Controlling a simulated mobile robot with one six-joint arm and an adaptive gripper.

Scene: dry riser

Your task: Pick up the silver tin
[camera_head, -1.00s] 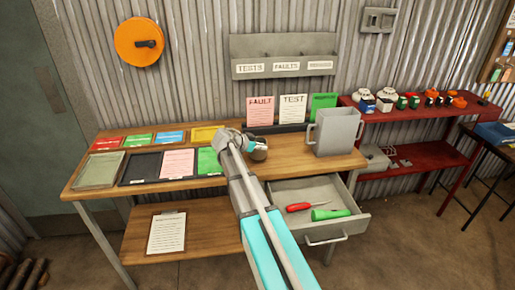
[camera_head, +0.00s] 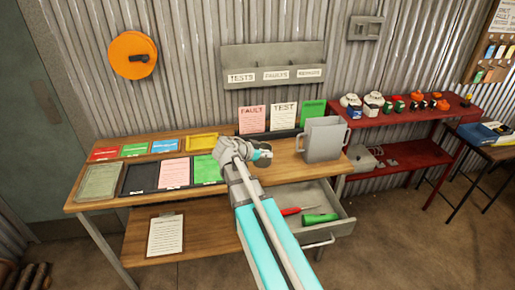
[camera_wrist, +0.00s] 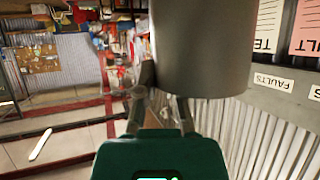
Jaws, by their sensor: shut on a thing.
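The silver tin (camera_wrist: 205,45) is a plain grey cylinder filling the top middle of the wrist view. My gripper (camera_wrist: 163,103) is shut on it, with its fingers at the tin's lower end in that picture. In the head view my gripper (camera_head: 259,154) is over the right-middle part of the wooden bench (camera_head: 285,165). The tin is mostly hidden or hard to make out there, so its clearance from the bench cannot be told.
A grey open bin (camera_head: 322,141) stands right of my gripper. Below it, an open drawer (camera_head: 335,231) holds a red-handled tool (camera_head: 290,211) and a green item (camera_head: 320,218). Coloured cards and trays cover the bench's left. A red shelf (camera_head: 410,125) stands at right.

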